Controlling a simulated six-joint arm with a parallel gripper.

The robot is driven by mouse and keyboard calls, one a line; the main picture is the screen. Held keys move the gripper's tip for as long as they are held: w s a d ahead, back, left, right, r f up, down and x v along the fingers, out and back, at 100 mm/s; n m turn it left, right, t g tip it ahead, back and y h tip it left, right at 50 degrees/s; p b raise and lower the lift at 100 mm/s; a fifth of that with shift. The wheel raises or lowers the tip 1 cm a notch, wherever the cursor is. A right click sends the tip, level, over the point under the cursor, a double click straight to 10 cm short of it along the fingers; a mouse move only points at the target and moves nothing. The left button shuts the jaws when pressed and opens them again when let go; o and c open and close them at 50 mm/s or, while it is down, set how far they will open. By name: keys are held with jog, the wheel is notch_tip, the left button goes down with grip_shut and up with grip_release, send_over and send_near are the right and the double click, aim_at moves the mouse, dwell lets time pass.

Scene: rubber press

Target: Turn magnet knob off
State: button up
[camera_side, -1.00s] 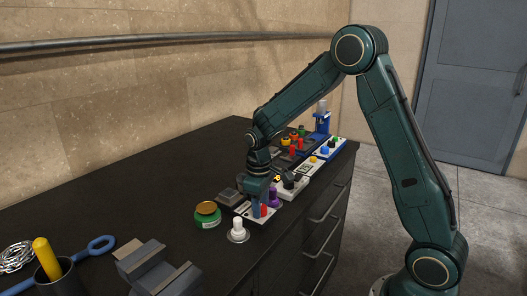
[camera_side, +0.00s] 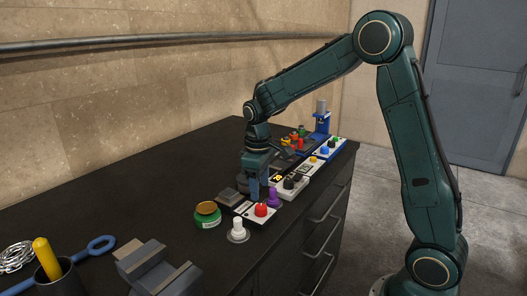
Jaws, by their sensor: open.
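My gripper (camera_side: 256,189) points down, open and with nothing visible between its fingers, above and behind a white control panel (camera_side: 244,209). A red knob (camera_side: 261,210) stands on this panel, just below and in front of the fingertips. A purple knob (camera_side: 273,196) stands just to the right of the fingers. Farther right a white unit (camera_side: 302,185) carries black knobs (camera_side: 289,183). I cannot tell from this view which knob is the magnet knob. The fingers partly hide the back of the panel.
A green tin (camera_side: 207,217) and a white knob on a round base (camera_side: 237,230) stand left of the panel. A grey vise (camera_side: 155,267) is at the front left. A blue press (camera_side: 321,122) and more controls line the back right. Bare bench (camera_side: 150,190) lies left.

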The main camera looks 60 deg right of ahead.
aim_at(261, 210)
notch_tip(261, 210, up, 7)
jog(key=shift+a, duration=0.2)
jog(key=shift+s+r, duration=0.1)
jog(key=shift+r, duration=0.05)
dwell(0.3)
jog(key=s+a+r+t, duration=0.1)
jog(key=s+a, duration=0.1)
jog(key=s, duration=0.6)
jog(key=s+a+r+m+t, duration=0.1)
jog(key=s+a+r+t, duration=0.1)
jog(key=s, duration=0.6)
jog(key=s+a+r+m+t, duration=0.1)
jog(key=s+a+t, duration=0.1)
jog(key=s, duration=0.5)
jog(key=shift+s+a+r+y, duration=0.3)
jog(key=shift+s+a, duration=0.1)
jog(key=shift+a, duration=0.35)
